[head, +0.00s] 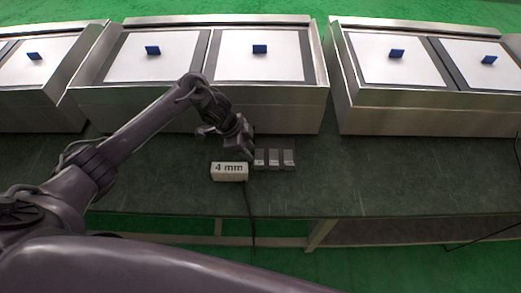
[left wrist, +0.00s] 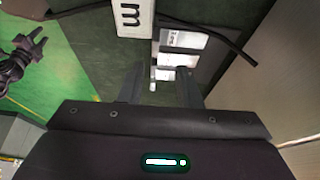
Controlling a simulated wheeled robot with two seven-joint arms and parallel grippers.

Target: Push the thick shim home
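I cannot tell which one is the thick shim. My left gripper (head: 248,150) is just above and beside the left end of the row, and hides part of it. In the left wrist view the two dark fingers (left wrist: 161,88) are apart, with a gap between them. Pale, shiny shim pieces (left wrist: 182,41) show just beyond the fingertips, and I cannot tell whether they touch. A white box marked "4 mm" (head: 229,171) lies just left of the row.
Metal trays with white panels and blue blocks (head: 259,49) stand along the back of the bench (head: 330,185). The bench right of the shims is clear.

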